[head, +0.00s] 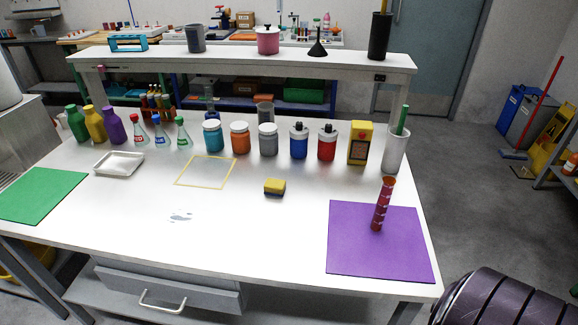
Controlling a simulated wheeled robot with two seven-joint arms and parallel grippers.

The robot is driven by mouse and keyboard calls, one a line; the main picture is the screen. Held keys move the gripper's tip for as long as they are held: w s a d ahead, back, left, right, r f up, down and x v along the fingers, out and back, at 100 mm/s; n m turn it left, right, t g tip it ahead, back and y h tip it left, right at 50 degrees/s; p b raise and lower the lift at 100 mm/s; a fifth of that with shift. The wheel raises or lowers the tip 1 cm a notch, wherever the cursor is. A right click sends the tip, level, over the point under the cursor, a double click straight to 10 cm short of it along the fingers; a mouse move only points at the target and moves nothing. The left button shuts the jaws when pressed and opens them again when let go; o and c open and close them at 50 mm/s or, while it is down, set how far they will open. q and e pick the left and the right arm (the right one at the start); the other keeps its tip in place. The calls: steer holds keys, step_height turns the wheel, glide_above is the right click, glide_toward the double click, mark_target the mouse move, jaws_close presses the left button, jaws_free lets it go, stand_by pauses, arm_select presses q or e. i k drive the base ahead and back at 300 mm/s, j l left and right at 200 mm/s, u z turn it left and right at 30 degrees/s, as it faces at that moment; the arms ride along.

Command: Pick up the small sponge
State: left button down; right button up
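The small sponge (274,187) is a little block with a yellow top and a dark lower layer. It lies flat on the white table (250,225), near the middle, just right of a yellow-outlined square (206,172). Nothing touches or covers it. Neither of my grippers is in the head view.
Behind the sponge stands a row of lidded jars (268,139), with flasks to their left. A purple mat (345,255) at right bears a red tube (383,204). A white tray (119,163) and green mat (40,195) lie at left. Table space before the sponge is clear, except a grey smear (180,216).

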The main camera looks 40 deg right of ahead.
mark_target(276, 187)
steer(key=z, duration=1.05)
steer(key=k+l, duration=0.05)
steer(key=l, duration=0.05)
